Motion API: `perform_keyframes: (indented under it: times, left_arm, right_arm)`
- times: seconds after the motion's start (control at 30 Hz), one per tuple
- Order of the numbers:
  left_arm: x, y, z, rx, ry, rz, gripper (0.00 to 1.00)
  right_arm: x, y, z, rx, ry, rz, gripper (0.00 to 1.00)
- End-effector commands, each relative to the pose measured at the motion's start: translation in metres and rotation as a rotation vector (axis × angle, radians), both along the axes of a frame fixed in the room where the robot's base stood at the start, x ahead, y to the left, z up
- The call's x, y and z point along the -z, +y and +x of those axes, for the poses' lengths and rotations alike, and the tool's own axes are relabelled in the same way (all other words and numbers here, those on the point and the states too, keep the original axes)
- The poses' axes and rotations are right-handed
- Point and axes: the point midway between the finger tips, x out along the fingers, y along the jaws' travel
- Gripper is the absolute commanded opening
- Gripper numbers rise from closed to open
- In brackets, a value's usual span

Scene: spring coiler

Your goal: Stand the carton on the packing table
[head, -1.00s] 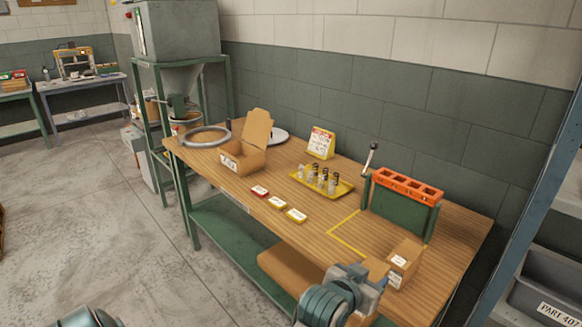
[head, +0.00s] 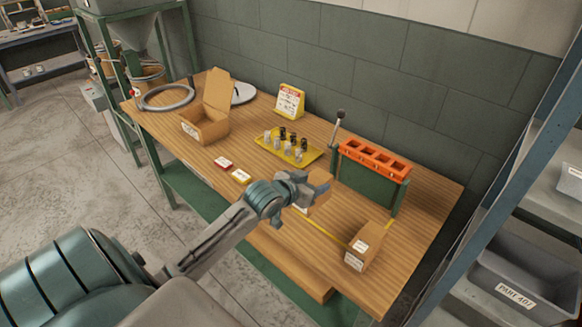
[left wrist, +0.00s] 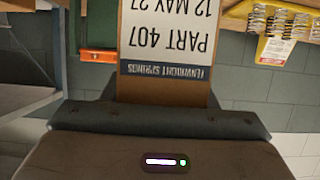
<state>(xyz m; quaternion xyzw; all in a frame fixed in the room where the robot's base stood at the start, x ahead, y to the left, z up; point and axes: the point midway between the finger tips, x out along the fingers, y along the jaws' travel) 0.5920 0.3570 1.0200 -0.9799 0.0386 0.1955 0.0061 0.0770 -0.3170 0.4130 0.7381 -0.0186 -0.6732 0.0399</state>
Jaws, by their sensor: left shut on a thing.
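My left gripper (head: 308,188) is shut on a brown carton (head: 319,201), partly hidden behind the fingers in the head view. In the left wrist view the held carton's white label (left wrist: 168,40) reads PART 407, upside down in the picture. The carton is above or at the wooden table (head: 415,215), near the yellow outline (head: 325,238); I cannot tell whether it touches the top. A second, similar labelled carton (head: 365,246) stands upright on the table to the right. My right gripper is not in view.
An orange rack (head: 375,158) on a green stand and a lever are behind the cartons. A yellow tray (head: 262,146) of springs, a sign (head: 290,101), small label cards and an open box (head: 207,125) lie further left. Shelving with a grey bin (head: 500,275) is at right.

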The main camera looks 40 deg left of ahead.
Motion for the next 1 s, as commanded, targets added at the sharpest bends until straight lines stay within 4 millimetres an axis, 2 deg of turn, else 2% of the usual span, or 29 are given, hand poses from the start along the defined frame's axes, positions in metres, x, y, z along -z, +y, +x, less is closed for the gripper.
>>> perform_keyframes:
  times: [0.1, 0.23, 0.53, 0.93, 0.97, 1.0]
  left_arm:
    - [0.019, -0.001, 0.0, -0.001, 0.0, -0.004, 0.11]
    - [0.033, -0.001, 0.0, 0.001, -0.002, -0.001, 0.11]
    - [0.068, -0.001, 0.0, 0.0, -0.002, -0.001, 0.11]
    - [0.076, -0.001, 0.0, 0.0, -0.004, 0.001, 0.11]
    - [0.078, -0.001, 0.0, -0.001, 0.0, 0.001, 0.55]
    - [0.077, -0.001, 0.0, -0.001, 0.0, 0.001, 0.62]
  right_arm:
    - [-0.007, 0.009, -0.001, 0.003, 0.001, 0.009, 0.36]
    - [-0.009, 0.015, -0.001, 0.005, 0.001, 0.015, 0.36]
    - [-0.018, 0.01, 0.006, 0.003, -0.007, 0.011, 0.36]
    - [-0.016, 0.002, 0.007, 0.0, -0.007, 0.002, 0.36]
    - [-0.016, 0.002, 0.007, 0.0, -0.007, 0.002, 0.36]
    - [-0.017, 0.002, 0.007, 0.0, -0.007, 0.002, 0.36]
